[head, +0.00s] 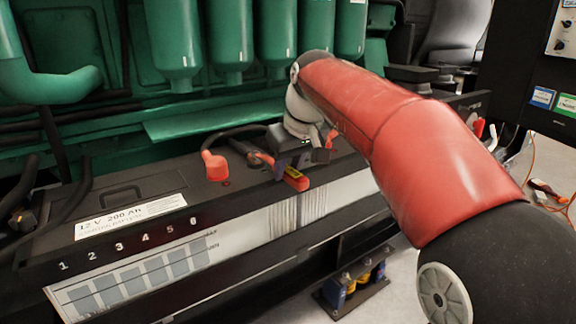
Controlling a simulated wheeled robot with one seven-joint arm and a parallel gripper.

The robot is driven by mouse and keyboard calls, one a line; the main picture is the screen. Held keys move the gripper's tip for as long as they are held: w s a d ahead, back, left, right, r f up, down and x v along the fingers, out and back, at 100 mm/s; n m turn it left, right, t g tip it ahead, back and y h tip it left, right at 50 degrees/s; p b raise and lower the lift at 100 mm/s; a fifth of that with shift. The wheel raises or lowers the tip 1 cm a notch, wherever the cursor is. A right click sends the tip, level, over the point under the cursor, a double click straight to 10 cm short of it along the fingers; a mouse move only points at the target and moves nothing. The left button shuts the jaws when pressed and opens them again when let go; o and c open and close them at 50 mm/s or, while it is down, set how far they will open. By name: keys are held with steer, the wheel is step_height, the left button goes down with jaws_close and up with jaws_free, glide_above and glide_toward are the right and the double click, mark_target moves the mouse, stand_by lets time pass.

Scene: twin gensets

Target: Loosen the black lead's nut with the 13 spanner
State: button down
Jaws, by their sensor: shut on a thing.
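My gripper (288,165) is low over the top of the battery (130,200), near its far right part. It is shut on a red piece with a yellow band (296,180), which looks like the handle of the 13 spanner. I cannot make out the spanner's jaw or its size mark. A black lead (238,132) runs along the battery top toward the gripper. The black lead's nut is hidden by the gripper or too small to tell. I cannot tell whether the spanner sits on it.
A red terminal cap (215,165) stands on the battery left of my gripper. Green engine cylinders (230,40) and a green ledge (220,122) rise close behind. A dark control panel (540,70) stands at the right. My red arm hides the battery's right end.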

steer(key=shift+f+b, duration=0.35)
steer(key=shift+f, duration=0.3)
steer(key=c, duration=1.8)
jaws_free()
jaws_close()
steer(key=shift+w+d+r+n+p, duration=0.15)
steer(key=shift+w+d+n+p, duration=0.25)
steer(key=shift+d+n+p, duration=0.15)
steer(key=shift+w+d+n+y, duration=0.25)
steer(key=shift+d+n+y, duration=0.05)
steer(key=shift+n, duration=0.05)
steer(key=shift+w+d+p, duration=0.1)
steer(key=shift+p, duration=0.25)
steer(key=shift+w+d+n+g+p, duration=0.5)
steer(key=shift+w+d+n+p, duration=0.2)
steer(key=shift+n+p, duration=0.2)
